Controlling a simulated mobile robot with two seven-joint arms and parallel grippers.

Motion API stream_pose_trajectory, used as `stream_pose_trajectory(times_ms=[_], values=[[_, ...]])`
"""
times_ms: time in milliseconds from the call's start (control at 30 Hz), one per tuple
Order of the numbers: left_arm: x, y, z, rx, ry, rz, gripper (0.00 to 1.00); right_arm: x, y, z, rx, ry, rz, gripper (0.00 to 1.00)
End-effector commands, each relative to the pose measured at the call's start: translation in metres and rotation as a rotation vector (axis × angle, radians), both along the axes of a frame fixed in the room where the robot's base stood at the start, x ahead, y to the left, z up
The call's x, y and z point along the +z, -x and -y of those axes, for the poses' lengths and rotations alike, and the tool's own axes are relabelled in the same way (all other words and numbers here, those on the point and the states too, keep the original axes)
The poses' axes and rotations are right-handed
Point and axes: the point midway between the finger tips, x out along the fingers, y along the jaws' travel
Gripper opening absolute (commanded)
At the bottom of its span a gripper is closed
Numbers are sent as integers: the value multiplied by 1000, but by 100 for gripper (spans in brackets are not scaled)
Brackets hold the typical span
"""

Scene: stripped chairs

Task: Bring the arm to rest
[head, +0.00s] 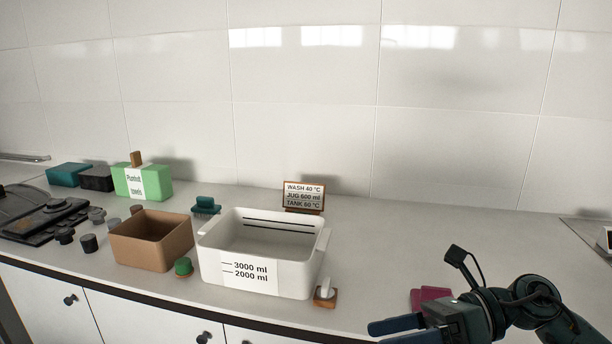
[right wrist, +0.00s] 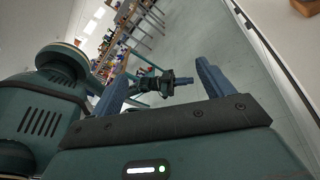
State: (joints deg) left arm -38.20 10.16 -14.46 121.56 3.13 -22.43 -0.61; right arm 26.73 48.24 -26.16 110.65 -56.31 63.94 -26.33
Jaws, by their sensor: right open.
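My right arm enters the head view at the lower right, over the front of the counter. Its gripper (head: 376,333) points left with blue fingers, partly cut off by the bottom edge. In the right wrist view the two fingers of the right gripper (right wrist: 162,75) stand apart with nothing held between them. Beyond them, what looks like my left gripper (right wrist: 168,83) shows small and dark above the floor; its jaws are too small to read. The left arm is not in the head view.
A white tub (head: 315,270), a brown box (head: 181,246) and a small wooden block (head: 325,301) stand left of my right gripper. A pink cloth (head: 432,294) lies just behind it. A sign (head: 304,196) stands near the wall. The counter (head: 420,235) is clear at centre right.

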Motion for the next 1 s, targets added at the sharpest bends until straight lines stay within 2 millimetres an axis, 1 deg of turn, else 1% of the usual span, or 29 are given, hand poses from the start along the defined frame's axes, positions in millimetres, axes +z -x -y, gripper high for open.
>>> stream_pose_trajectory(times_ms=[33,67,100,167,200,267,300,367,400,433,467,500,567,600,700,733,800,933,967,1000], values=[[2,1,-1,1,-5,-9,0,4,3,-17,-58,-159,-137,80],[2,2,-2,1,-8,-13,0,7,1,-23,-102,-253,-223,80],[2,3,-2,2,-13,-19,0,9,-3,-29,-168,-376,-345,80],[3,4,-3,3,-18,-24,0,7,-11,-30,-277,-549,-541,80],[4,4,-4,4,-20,-26,0,1,-17,-27,-354,-657,-678,80],[6,5,-4,6,-24,-30,0,-16,-26,-19,-481,-810,-895,80],[6,5,-4,7,-26,-34,0,-33,-29,-12,-571,-905,-1042,80],[7,6,-5,9,-30,-41,0,-66,-29,0,-712,-1037,-1271,80],[7,7,-5,10,-32,-45,0,-92,-24,8,-812,-1119,-1426,80],[8,7,-6,11,-33,-48,0,-113,-18,13,-889,-1175,-1544,80],[9,8,-6,11,-34,-50,0,-134,-10,18,-963,-1223,-1652,80],[9,8,-7,12,-37,-51,0,-159,3,22,-1051,-1278,-1783,80],[10,8,-7,14,-39,-55,0,-190,25,26,-1166,-1339,-1949,80],[9,9,-8,15,-42,-57,0,-208,39,27,-1233,-1370,-2043,80],[7,10,-9,16,-45,-66,0,-239,71,27,-1363,-1422,-2222,80],[7,10,-9,17,-47,-67,0,-246,79,26,-1392,-1430,-2259,80],[6,11,-10,18,-49,-70,0,-256,92,25,-1439,-1444,-2321,80],[6,10,-10,19,-49,-69,0,-263,100,24,-1472,-1453,-2365,80],[6,10,-10,19,-49,-69,0,-263,101,24,1472,1452,2364,80],[6,10,-10,19,-49,-69,0,-263,100,24,1472,1452,2365,80]])
